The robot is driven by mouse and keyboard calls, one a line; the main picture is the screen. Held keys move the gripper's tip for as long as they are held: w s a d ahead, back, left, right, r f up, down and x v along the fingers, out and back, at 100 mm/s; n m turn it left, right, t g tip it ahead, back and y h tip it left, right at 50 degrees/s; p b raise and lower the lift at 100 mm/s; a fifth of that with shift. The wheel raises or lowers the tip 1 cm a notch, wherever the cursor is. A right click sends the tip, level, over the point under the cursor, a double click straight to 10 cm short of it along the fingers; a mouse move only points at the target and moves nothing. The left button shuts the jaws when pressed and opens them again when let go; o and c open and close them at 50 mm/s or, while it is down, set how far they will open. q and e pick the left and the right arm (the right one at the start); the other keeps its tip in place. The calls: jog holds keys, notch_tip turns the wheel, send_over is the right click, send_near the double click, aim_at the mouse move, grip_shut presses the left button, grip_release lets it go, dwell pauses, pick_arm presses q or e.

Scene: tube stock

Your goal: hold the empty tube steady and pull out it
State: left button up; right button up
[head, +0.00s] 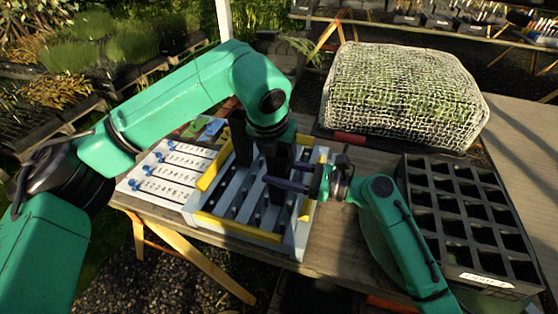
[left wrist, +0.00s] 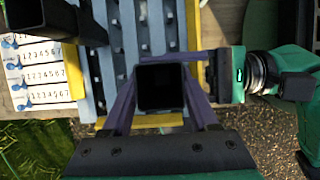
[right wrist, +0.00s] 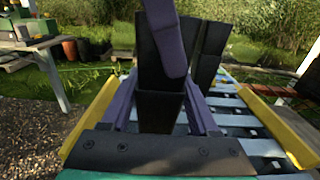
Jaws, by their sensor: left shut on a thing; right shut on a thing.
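A black square tube (left wrist: 160,88), open at the top with a dark inside, stands in the slatted rack (head: 240,195). My left gripper (head: 275,150) is over the rack from above, its purple fingers shut on the tube's sides. It also shows in the left wrist view (left wrist: 160,100). My right gripper (head: 290,185) reaches in from the right, low and level, with purple fingers shut on what seems to be the same tube (right wrist: 158,108). A left purple finger crosses in front of the tube in the right wrist view. Whether anything is inside the tube cannot be told.
A second dark tube (head: 240,140) stands close by to the left. The rack has yellow rails (head: 238,228). A numbered white board with blue knobs (head: 165,172) lies to its left. A black cell tray (head: 470,215) and a netted green block (head: 400,95) are at the right.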

jog(key=o, duration=1.4)
pick_arm(q)
notch_tip(320, 180, up, 10)
jog(key=shift+f, duration=0.2)
